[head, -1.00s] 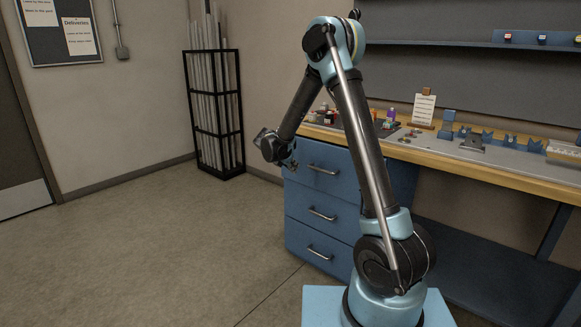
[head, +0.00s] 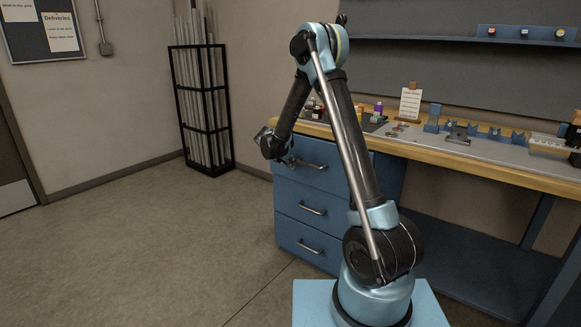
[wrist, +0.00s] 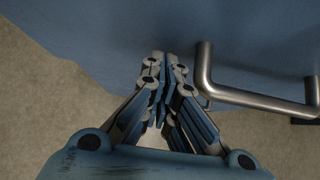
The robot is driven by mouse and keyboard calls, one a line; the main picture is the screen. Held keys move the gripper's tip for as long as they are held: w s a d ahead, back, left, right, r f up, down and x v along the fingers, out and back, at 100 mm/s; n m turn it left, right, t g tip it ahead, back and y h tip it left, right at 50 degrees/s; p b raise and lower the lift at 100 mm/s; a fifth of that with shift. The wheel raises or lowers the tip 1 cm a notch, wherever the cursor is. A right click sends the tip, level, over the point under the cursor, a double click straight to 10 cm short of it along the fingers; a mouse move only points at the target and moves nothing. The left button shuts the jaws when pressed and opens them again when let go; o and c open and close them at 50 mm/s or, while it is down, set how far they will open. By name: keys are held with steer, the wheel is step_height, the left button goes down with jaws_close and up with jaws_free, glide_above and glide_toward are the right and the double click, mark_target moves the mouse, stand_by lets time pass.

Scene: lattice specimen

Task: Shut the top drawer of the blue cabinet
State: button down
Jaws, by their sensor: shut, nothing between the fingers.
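The blue cabinet (head: 302,232) stands under the left end of the workbench, with three drawers and metal bar handles. Its top drawer (head: 335,181) looks flush or nearly flush with the drawers below; a small gap cannot be ruled out. My gripper (head: 290,161) is at the upper left of that drawer's front. In the wrist view my gripper (wrist: 167,62) is shut and empty, its fingers pointing at the blue front (wrist: 240,45), just left of the bar handle (wrist: 255,99). Whether the fingertips touch the front cannot be told.
The wooden workbench (head: 470,163) carries small bottles, a note stand and blue fixtures. A black rack of tubes (head: 205,120) stands by the wall at left. The floor (head: 140,240) left of the cabinet is clear.

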steer(key=shift+w+d, duration=0.8)
steer(key=shift+w, duration=0.3)
